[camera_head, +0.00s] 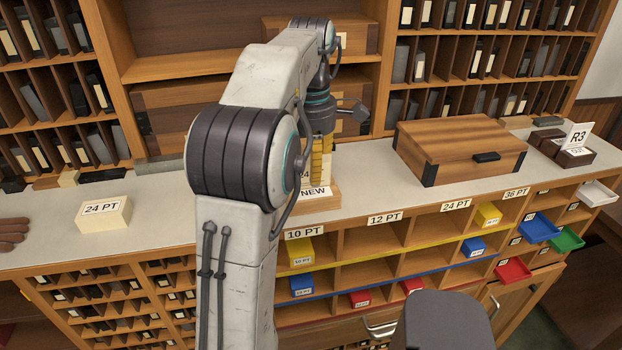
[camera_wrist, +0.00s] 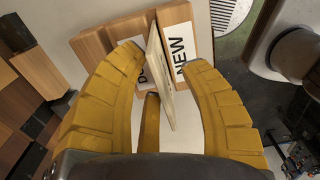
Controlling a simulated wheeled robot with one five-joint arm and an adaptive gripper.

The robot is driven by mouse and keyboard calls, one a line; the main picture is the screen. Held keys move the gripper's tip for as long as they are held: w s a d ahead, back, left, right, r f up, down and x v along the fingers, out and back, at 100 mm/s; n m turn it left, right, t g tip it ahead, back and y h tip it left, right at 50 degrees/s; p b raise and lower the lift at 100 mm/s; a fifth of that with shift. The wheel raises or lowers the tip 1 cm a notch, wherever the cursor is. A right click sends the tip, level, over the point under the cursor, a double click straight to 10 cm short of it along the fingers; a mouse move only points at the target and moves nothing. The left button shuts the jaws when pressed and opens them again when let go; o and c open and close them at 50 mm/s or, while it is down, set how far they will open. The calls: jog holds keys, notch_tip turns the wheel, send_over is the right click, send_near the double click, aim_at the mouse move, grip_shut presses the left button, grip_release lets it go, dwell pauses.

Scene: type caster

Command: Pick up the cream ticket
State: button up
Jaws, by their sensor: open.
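In the wrist view a thin cream ticket (camera_wrist: 160,75) stands nearly edge-on from a wooden holder (camera_wrist: 93,38). My gripper (camera_wrist: 161,62) is open, with one yellow finger on each side of the ticket. A gap shows between the ticket and each finger. In the head view my gripper (camera_head: 321,162) points down over the wooden holder (camera_head: 326,203) on the counter. A white label reading "NEW" (camera_head: 314,192) is on the holder's front. My arm and fingers hide much of the ticket there.
A cream block marked "24 PT" (camera_head: 103,214) stands on the counter at left. A wooden box (camera_head: 460,148) and a stand marked "R3" (camera_head: 578,137) are at right. Labelled cubbies (camera_head: 365,240) with small coloured boxes lie below the counter's front edge. Racks stand behind.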

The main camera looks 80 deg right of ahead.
jog(key=shift+f, duration=0.6)
grip_shut()
